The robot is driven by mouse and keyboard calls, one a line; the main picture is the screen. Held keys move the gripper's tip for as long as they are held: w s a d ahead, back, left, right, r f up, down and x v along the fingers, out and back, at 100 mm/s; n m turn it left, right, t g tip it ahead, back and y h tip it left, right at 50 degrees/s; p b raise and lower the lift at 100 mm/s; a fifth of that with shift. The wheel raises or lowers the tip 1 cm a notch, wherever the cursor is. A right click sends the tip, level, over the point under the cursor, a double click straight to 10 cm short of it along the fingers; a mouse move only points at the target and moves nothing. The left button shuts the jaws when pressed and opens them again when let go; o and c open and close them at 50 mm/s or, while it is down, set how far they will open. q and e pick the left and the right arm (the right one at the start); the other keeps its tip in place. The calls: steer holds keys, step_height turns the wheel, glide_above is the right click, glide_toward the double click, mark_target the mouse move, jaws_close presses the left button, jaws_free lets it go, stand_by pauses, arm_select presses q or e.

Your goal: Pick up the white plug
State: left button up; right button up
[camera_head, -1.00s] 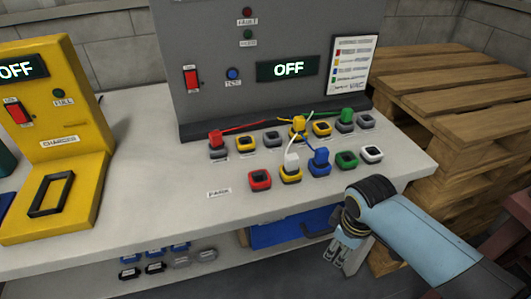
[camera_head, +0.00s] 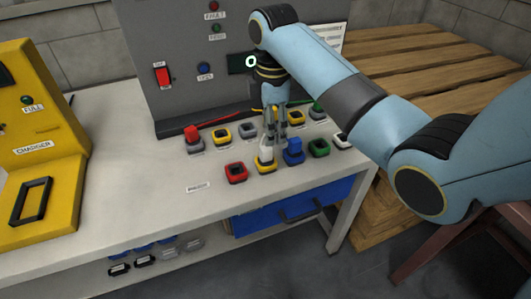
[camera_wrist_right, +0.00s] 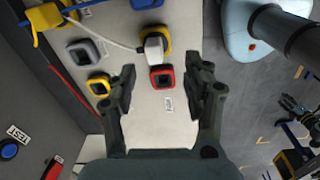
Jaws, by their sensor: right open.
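The white plug (camera_head: 265,154) stands upright in a yellow-rimmed socket (camera_head: 264,167) in the front row of the bench. In the right wrist view the white plug (camera_wrist_right: 154,45) has a white cable leading off to the left. My right gripper (camera_head: 275,138) points down just behind and above the plug, open and empty. In the right wrist view my right gripper (camera_wrist_right: 160,84) has its fingers spread, with the white plug beyond the tips and a red socket (camera_wrist_right: 162,77) showing between them. My left gripper is not seen in the head view.
A red plug (camera_head: 192,134) is in the back row, and a green plug (camera_head: 317,111) is partly hidden. The red socket (camera_head: 236,172) is empty. The grey panel (camera_head: 160,30) rises behind; the front bench top (camera_head: 150,215) is clear.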

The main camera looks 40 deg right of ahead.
mark_target(266, 148)
steer(key=w+f, duration=0.1)
steer(key=w+f+n, duration=0.1)
steer(key=shift+f+n, duration=0.3)
steer(key=shift+f, duration=0.05)
steer(key=f, duration=0.4)
steer(key=shift+s+a+f, duration=0.2)
steer(key=shift+s+a, duration=0.05)
steer(key=shift+s, duration=0.1)
steer(key=shift+f, duration=0.4)
steer(key=shift+c, duration=0.4)
jaws_close()
